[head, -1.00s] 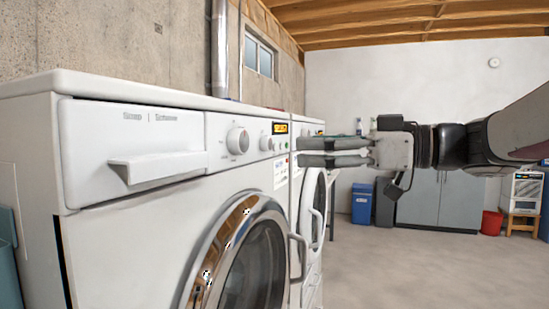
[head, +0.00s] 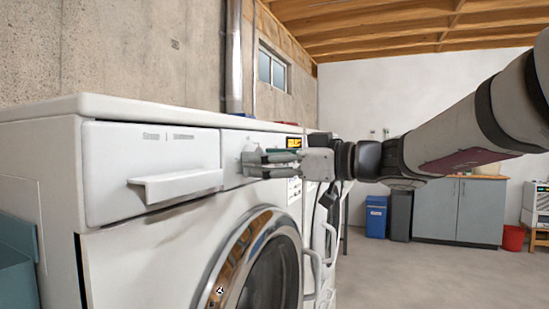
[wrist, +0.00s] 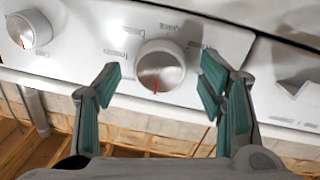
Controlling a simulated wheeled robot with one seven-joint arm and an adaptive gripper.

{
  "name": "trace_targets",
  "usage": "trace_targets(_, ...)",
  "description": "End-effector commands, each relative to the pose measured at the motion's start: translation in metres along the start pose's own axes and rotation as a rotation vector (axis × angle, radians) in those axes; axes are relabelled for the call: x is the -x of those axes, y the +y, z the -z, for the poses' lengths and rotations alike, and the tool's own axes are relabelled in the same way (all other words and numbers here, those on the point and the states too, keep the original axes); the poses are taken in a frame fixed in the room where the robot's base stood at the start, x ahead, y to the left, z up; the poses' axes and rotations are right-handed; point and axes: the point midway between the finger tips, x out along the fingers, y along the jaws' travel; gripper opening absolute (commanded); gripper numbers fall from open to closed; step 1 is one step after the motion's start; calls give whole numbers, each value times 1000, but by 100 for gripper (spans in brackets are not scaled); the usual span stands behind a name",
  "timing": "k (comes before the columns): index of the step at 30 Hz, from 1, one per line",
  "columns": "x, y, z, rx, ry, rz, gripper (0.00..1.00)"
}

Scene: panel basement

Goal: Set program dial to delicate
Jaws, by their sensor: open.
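The washer (head: 120,255) fills the left of the head view. In the wrist view its round white dial (wrist: 160,67) has a red mark pointing down in the picture and small printed labels around it, too small to read. My gripper (head: 250,165) is open at the washer's panel. In the wrist view its two teal-padded fingers stand on either side of the dial, with gaps showing; I see no clear contact. In the head view my gripper mostly covers the dial.
A second, similar dial (wrist: 28,30) sits further left in the wrist view. The drawer handle (head: 175,185) juts out left of my gripper. The round door (head: 265,265) lies below. An orange display (head: 293,142) is to the right. The floor at right is open.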

Motion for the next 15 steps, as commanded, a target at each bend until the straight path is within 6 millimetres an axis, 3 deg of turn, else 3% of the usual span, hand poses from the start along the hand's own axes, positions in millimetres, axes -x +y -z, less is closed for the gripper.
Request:
trace_targets(10,-3,0,0,0,0,1,61)
trace_targets(15,-3,0,0,0,0,1,22)
